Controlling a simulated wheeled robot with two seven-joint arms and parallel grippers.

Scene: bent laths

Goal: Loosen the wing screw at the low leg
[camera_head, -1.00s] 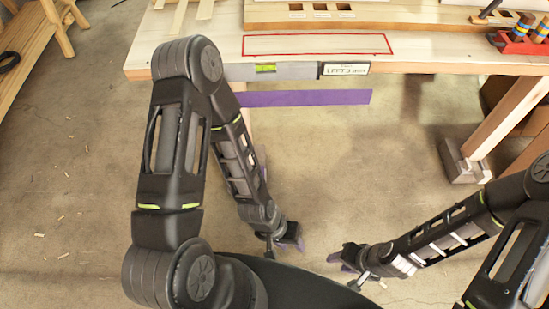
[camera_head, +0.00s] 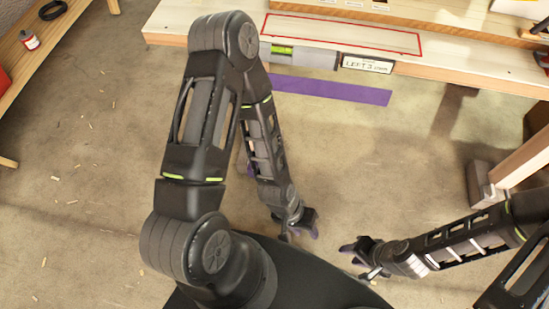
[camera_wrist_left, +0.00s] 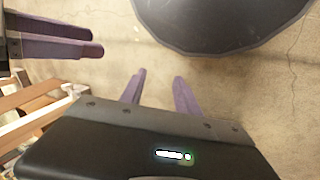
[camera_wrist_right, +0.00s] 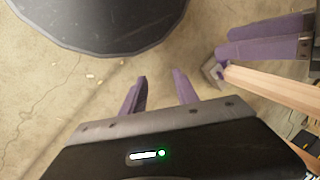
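The workbench (camera_head: 450,58) stands ahead at the top of the head view. Its right leg (camera_head: 525,158) rests in a grey foot block (camera_head: 484,185); a wooden leg (camera_wrist_right: 265,88) also shows in the right wrist view. The left leg is mostly hidden behind my left arm. I cannot make out a wing screw in any view. My left gripper (camera_head: 303,226) and right gripper (camera_head: 358,252) hang low, facing each other, away from the bench. The left wrist view (camera_wrist_left: 158,88) and right wrist view (camera_wrist_right: 160,88) show both finger pairs apart and empty.
A level with a green vial (camera_head: 281,49) sits at the bench's front edge beside a sign (camera_head: 367,64) apparently reading "LEFT 3 turns". A purple strip (camera_head: 330,89) shows below. A low shelf (camera_head: 35,70) stands at left.

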